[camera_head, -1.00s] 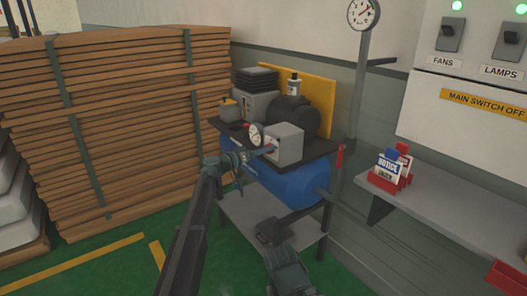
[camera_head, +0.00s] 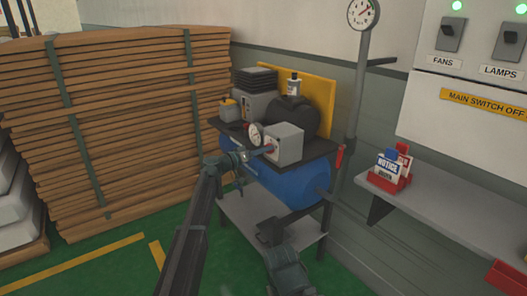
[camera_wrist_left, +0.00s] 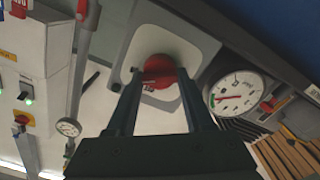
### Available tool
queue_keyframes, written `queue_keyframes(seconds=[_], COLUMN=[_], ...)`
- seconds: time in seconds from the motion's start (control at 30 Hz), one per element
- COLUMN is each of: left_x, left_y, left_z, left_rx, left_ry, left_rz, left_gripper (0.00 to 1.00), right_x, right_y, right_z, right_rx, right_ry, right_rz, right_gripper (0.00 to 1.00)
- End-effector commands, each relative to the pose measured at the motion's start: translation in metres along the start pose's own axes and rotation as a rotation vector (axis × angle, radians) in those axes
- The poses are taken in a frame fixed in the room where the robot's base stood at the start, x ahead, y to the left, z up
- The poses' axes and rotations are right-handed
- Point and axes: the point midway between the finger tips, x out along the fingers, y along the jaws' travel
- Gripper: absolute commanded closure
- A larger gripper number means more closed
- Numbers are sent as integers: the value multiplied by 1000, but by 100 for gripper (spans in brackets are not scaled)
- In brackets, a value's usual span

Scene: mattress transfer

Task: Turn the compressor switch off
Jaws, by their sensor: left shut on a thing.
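The compressor is a blue tank (camera_head: 300,185) on a metal stand, with a dark motor (camera_head: 292,117) above it. Its grey switch box (camera_head: 287,145) faces my left arm and fills the middle of the left wrist view (camera_wrist_left: 190,45). A red switch knob (camera_wrist_left: 158,66) sits on the box's pale face. My left gripper (camera_head: 262,151) is at that face, and its two fingers (camera_wrist_left: 158,85) are shut on the knob, one on each side. The fingers partly hide the knob, so its exact setting is unclear. A dark part of my right arm shows low in the head view; its jaws cannot be made out.
A round gauge (camera_head: 256,134) stands close beside the switch box and my left fingers; it also shows in the left wrist view (camera_wrist_left: 237,95). Stacked wooden boards (camera_head: 140,120) stand left. A grey shelf (camera_head: 440,205) with notice signs (camera_head: 388,166) is right.

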Motion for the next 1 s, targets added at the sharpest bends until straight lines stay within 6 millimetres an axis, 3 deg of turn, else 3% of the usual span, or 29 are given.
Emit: queue_keyframes(seconds=[0.27, 1.0], left_x=[0, 0], left_y=[-1, -4], left_z=[0, 1], left_rx=[-160, -817], left_ry=[1, 1], left_rz=[1, 1], left_gripper=[100, 100], right_x=[1, 3], right_y=[0, 0], right_z=[0, 0], right_rx=[0, 0], right_ry=[0, 0], right_rz=[0, 0], right_gripper=[50, 50])
